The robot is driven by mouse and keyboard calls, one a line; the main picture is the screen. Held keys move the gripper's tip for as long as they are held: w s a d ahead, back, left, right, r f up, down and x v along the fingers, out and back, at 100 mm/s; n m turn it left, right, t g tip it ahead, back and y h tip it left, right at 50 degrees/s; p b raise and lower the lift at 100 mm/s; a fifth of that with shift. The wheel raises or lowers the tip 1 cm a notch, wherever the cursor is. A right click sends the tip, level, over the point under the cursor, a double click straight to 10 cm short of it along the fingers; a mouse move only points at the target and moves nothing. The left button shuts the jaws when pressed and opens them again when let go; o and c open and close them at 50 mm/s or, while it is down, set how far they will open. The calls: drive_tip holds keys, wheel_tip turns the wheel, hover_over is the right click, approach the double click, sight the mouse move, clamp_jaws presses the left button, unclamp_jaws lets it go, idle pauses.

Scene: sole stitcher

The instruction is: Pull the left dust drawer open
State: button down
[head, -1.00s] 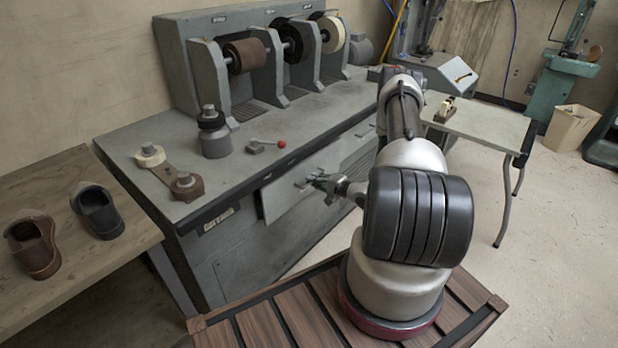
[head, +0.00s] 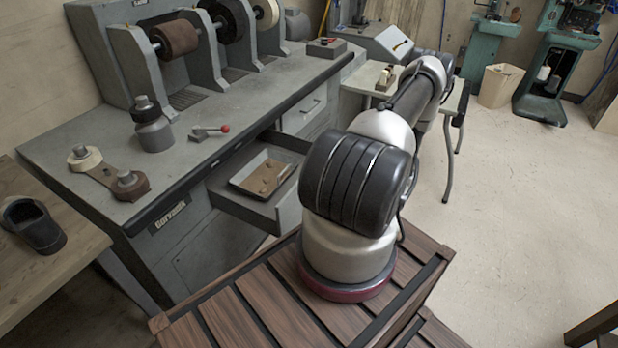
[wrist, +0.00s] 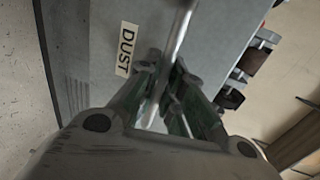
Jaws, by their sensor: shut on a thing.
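The left dust drawer (head: 242,206) stands pulled out of the grey bench in the head view. A shallow metal tray with brown scraps (head: 262,176) lies inside it. In the wrist view the grey drawer front (wrist: 95,35) has a white DUST label (wrist: 127,48) and a metal bar handle (wrist: 181,25). My gripper (wrist: 167,78) is shut on the bar handle, with its fingers on both sides of it. In the head view my arm hides the gripper and the handle.
Another drawer (head: 304,113) with a handle is shut farther right in the bench. A small table (head: 352,84) stands beyond my arm. Open floor (head: 520,210) lies to the right.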

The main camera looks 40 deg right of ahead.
drive_tip(key=shift+f+v, duration=0.25)
drive_tip(key=shift+v, duration=0.85)
drive_tip(key=shift+f+v, duration=0.2)
drive_tip(key=shift+v, duration=0.9)
drive_tip(key=shift+s+d, duration=0.1)
drive_tip(key=c, duration=1.5)
unclamp_jaws()
drive_tip(key=v, duration=1.2)
drive_tip(key=shift+f, duration=0.1)
